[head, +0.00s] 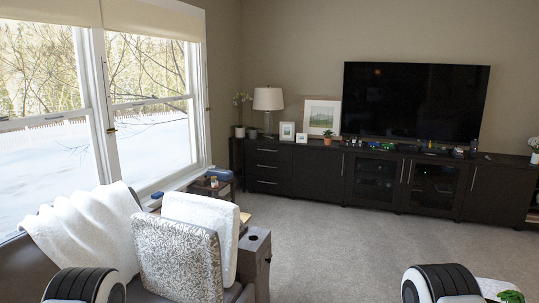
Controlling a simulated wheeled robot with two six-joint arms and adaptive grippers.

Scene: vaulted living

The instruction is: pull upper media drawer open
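The dark media console (320,176) stands along the far wall, well away from me. At its left end is a stack of drawers with light bar handles. The upper media drawer (258,155) is the top one of the stack and looks closed, its front flush with the ones below. Nothing of mine is near it. Rounded black-and-white parts of my arms show at the bottom left and bottom right edges. Neither gripper is in view, so whether they are open or shut is hidden.
An armchair with a patterned cushion (178,258) and white throw (85,235) fills the lower left. A dark side piece (256,262) stands at its right. A small side table (211,188) is by the window. Carpet (350,245) is clear towards the console.

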